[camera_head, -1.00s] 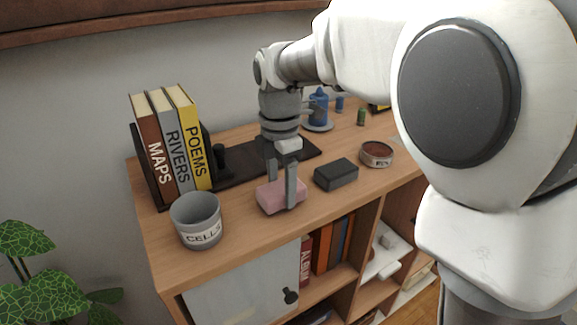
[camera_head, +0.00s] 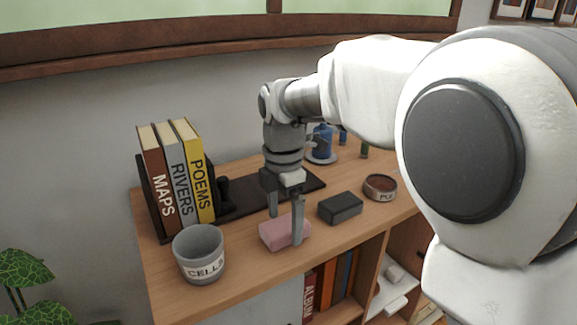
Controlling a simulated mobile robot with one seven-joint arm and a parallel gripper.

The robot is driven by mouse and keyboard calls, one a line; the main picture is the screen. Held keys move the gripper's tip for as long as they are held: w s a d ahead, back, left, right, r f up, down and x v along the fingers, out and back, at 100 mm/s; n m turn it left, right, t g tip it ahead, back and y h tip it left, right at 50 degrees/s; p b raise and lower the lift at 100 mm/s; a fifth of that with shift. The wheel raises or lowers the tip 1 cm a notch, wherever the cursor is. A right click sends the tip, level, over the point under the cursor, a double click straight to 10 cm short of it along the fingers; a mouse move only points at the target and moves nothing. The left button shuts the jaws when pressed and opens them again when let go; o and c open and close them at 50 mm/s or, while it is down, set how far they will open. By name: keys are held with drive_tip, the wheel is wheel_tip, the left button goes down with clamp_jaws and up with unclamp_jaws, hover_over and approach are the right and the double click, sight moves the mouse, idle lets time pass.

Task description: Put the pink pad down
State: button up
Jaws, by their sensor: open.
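The pink pad (camera_head: 277,235) lies on the wooden top of the shelf unit (camera_head: 240,273), between the grey cup and the dark block. My gripper (camera_head: 285,228) points down over the pad. Its two fingers are apart: one stands in front of the pad's right part and hides some of it, the other is behind the pad. I cannot tell whether either finger touches the pad.
A grey cup labelled CELLS (camera_head: 199,257) stands left of the pad. A dark block (camera_head: 340,208) and a round tin (camera_head: 380,188) stand to the right. Books (camera_head: 178,180) stand in a dark holder behind left. A blue pot (camera_head: 322,142) is at the back.

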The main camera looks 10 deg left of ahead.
sight(286, 223)
wheel_tip(286, 223, up, 15)
drive_tip(key=p, duration=0.1)
drive_tip(key=s+d+f+m+t, duration=0.1)
drive_tip(key=s+d+m, duration=0.3)
drive_tip(key=d+m, duration=0.2)
drive_tip(key=s+d+m+t, duration=0.2)
drive_tip(key=s+d+m, duration=0.2)
drive_tip(key=d+m, duration=0.3)
drive_tip(key=s+d+f+m+t, duration=0.2)
drive_tip(key=s+d+f+m, duration=0.5)
drive_tip(key=m, duration=0.5)
wheel_tip(286, 223, down, 2)
drive_tip(key=s, duration=0.3)
drive_tip(key=shift+d+f+t, duration=0.15)
drive_tip(key=shift+d+t, duration=0.05)
drive_tip(key=shift+t, duration=0.1)
drive_tip(key=shift+o, duration=0.2)
drive_tip(key=shift+w, duration=0.1)
